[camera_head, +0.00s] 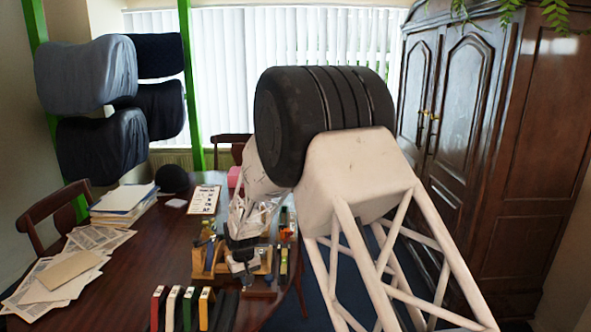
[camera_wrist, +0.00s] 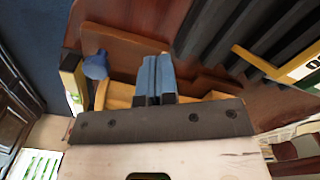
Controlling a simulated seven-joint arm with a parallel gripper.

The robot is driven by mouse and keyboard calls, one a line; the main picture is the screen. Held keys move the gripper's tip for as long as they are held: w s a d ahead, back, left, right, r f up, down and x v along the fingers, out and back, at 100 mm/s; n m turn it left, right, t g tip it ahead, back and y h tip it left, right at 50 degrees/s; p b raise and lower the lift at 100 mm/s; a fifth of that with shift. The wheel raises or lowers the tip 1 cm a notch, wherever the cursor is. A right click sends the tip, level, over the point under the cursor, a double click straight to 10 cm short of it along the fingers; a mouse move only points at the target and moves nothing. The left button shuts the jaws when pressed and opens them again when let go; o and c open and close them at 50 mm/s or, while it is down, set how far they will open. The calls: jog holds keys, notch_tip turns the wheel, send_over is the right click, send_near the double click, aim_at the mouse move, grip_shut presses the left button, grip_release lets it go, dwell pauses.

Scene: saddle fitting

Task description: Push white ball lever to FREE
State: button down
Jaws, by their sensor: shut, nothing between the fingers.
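A wooden fixture (camera_head: 265,263) stands on the dark table, partly hidden by my arm. My gripper (camera_head: 243,276) is low over its front side. In the wrist view the fingers of my gripper (camera_wrist: 155,78) are together and hold nothing, in front of a brown wooden board (camera_wrist: 125,45). A blue rounded knob (camera_wrist: 95,65) stands left of the fingers, apart from them. I cannot make out a white ball lever or a FREE mark in either view. Whether the fingertips touch the fixture is unclear.
Upright coloured slabs (camera_head: 190,308) stand at the table's front. In the wrist view dark bars (camera_wrist: 215,35) and a yellow-edged piece (camera_wrist: 290,70) lie to the right. Papers (camera_head: 62,270) and a black round object (camera_head: 172,180) lie on the left.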

jog(key=shift+r, duration=0.2)
dwell(0.6)
jog(key=shift+w, duration=0.45)
dwell(0.4)
jog(key=shift+w+d+f, duration=0.1)
jog(key=shift+w+f, duration=0.2)
jog(key=shift+w, duration=0.2)
jog(key=shift+w+f, duration=0.25)
jog(key=shift+w, duration=1.95)
jog(key=shift+s, duration=0.6)
dwell(0.6)
jog(key=shift+w+r, duration=0.15)
jog(key=shift+r, duration=0.95)
jog(key=shift+w+r, duration=0.1)
jog(key=shift+r, duration=2.85)
